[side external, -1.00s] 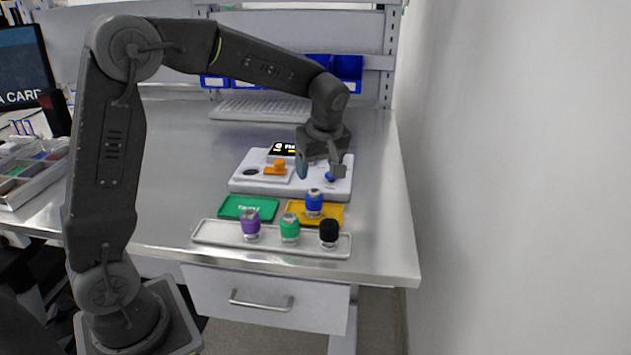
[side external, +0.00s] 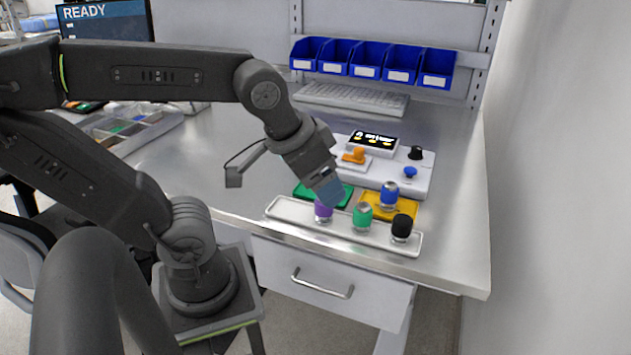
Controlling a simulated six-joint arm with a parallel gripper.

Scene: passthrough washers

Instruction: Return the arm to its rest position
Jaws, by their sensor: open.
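My gripper (side external: 328,190) is open and empty. It points down and to the right, above the left part of the work area, and in the picture it overlaps the green mat (side external: 302,191) and comes close to the purple-topped piece (side external: 323,211). I cannot tell its exact height. The purple piece, a green-topped piece (side external: 362,217) and a black-topped piece (side external: 401,228) stand upright in a long pale tray (side external: 290,211). A blue-topped piece (side external: 389,194) stands on the yellow mat (side external: 407,208). My arm reaches in from the left, still extended.
A white panel (side external: 424,184) with an orange knob (side external: 354,155), a black knob, a blue button and a small display (side external: 373,141) lies behind the mats. Behind are a keyboard (side external: 352,98) and blue bins (side external: 370,57). A monitor (side external: 107,20) reads READY. The metal table's right side (side external: 462,200) is clear.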

